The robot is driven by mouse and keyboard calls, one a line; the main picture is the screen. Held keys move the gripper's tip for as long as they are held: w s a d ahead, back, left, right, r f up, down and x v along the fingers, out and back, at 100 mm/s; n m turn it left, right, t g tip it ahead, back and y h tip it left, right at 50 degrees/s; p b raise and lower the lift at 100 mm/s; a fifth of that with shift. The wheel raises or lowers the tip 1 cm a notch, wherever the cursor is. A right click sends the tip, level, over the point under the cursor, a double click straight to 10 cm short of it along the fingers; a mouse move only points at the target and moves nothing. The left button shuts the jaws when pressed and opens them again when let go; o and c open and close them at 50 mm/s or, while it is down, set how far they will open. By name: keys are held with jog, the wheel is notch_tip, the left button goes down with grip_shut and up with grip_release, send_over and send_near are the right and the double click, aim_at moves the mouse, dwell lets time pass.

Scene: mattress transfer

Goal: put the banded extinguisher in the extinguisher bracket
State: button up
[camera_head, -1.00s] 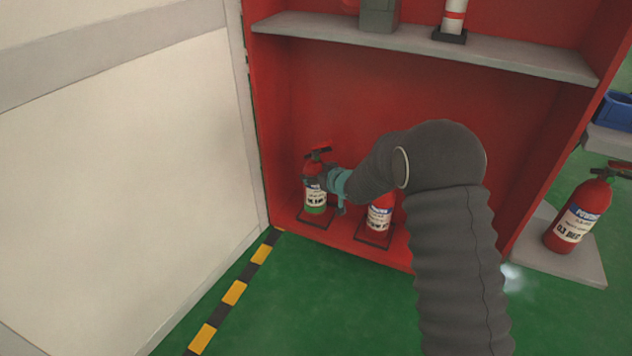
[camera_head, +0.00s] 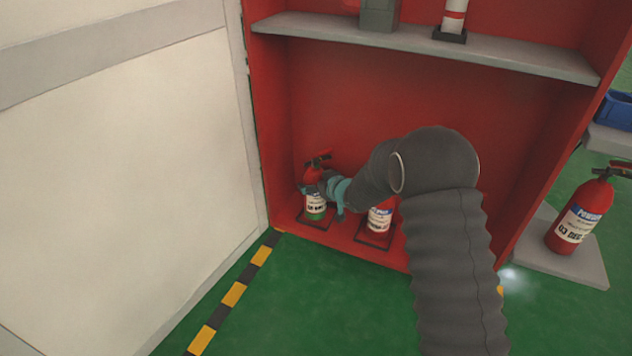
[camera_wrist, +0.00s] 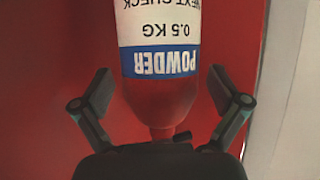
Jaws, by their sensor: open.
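The holder's inner details are too small to tell. My gripper (camera_head: 316,188) is at the extinguisher's upper part, reaching in from the right. In the wrist view, the extinguisher (camera_wrist: 160,95) shows upside down with its "POWDER" label. The open fingers of my gripper (camera_wrist: 165,100) lie on both sides of its shoulder and neck, with gaps.
A second red extinguisher (camera_head: 381,218) stands in a dark holder just right of my gripper, partly hidden by my arm. A third extinguisher (camera_head: 580,215) stands on a grey slab (camera_head: 590,270) outside the cabinet. A grey shelf (camera_head: 500,60) is above. A pale panel (camera_head: 120,170) is at left.

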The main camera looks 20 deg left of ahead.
jog(key=p+v, duration=0.1)
jog(key=v, duration=1.1)
jog(key=shift+s, duration=0.1)
